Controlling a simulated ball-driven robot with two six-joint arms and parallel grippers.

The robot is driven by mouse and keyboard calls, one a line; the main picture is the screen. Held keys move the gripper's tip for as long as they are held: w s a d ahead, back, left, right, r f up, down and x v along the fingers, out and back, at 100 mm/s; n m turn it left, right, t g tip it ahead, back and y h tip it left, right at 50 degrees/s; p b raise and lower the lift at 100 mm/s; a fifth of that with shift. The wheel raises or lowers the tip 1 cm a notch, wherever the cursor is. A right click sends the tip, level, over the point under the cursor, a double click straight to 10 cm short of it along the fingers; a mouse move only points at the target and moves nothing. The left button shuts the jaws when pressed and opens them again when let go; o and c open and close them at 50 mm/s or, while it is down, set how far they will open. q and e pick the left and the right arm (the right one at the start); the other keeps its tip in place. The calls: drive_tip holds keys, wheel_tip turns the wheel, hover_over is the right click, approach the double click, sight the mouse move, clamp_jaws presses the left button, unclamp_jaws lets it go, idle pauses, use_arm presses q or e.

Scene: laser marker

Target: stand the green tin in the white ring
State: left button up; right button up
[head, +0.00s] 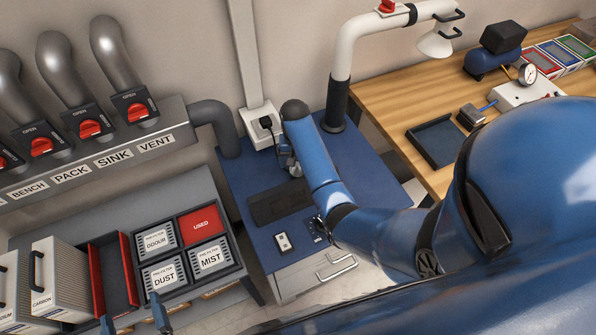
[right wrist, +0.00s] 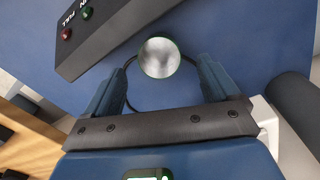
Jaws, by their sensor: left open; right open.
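In the right wrist view a round, shiny metal top with a green rim, which looks like the green tin (right wrist: 158,57), shows from above. It lies between the fingertips of my right gripper (right wrist: 161,68), with gaps on both sides. That gripper is open and also shows partly in the head view (head: 287,158), over the blue bench top beside my forearm. My left gripper (head: 134,318) is open and empty at the lower left of the head view, in front of the filter trays. I cannot make out the white ring in either view.
The blue bench (head: 240,185) bears a dark panel (head: 280,204) and a small white device (head: 284,242). A white-and-black extraction pipe (head: 336,100) rises behind. A wooden table (head: 390,95) stands right. A filter rack (head: 190,290) and cartridges (head: 62,275) stand left.

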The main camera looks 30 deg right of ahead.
sight(298, 175)
drive_tip(key=shift+d+f+p, duration=0.1)
drive_tip(key=shift+f+p, duration=0.45)
drive_tip(key=shift+f, duration=2.15)
drive_tip(key=c, duration=1.2)
drive_tip(key=shift+r, duration=0.15)
drive_tip(key=shift+c, duration=0.3)
